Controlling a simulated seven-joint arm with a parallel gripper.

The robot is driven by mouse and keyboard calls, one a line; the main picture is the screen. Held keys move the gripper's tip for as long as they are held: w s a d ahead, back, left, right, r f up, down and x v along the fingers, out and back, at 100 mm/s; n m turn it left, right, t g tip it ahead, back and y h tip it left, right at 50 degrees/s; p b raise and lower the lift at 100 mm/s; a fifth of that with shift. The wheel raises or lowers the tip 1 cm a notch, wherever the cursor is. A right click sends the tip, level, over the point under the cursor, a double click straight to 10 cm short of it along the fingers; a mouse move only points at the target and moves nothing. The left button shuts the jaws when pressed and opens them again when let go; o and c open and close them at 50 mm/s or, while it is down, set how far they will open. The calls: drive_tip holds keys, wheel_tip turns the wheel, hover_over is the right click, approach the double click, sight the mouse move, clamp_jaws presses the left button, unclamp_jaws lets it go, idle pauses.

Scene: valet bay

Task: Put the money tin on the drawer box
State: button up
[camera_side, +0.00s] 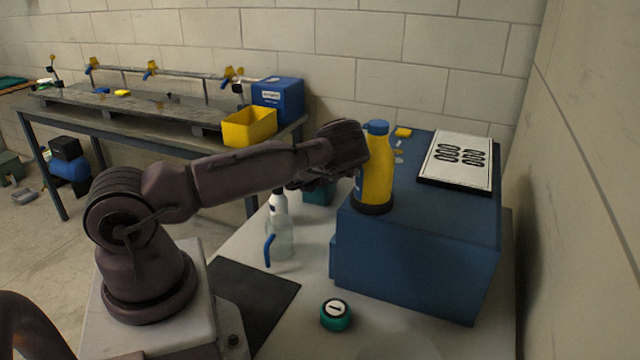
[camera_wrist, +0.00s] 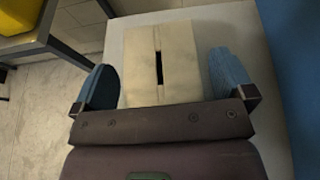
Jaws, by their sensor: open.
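The money tin (camera_wrist: 180,60) shows in the wrist view as a pale, box-shaped thing with a dark slot in its top. It stands on the light table. My gripper (camera_wrist: 165,80) is open, with one blue finger on each side of the tin; I cannot tell whether they touch it. In the side view the gripper is mostly hidden by my arm, and a teal patch (camera_side: 318,193) shows below it; I cannot tell whether that is the tin. The drawer box (camera_side: 415,250) is the large blue block on the table, right of my gripper.
A yellow bottle (camera_side: 377,170) stands on the drawer box's near left part, close to my wrist. A white printed board (camera_side: 457,160) lies at its right. A clear spray bottle (camera_side: 279,230) and a round green tin with a white top (camera_side: 335,315) stand on the table.

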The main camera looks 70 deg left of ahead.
drive_tip(key=shift+r, duration=0.1)
drive_tip(key=c, duration=1.2)
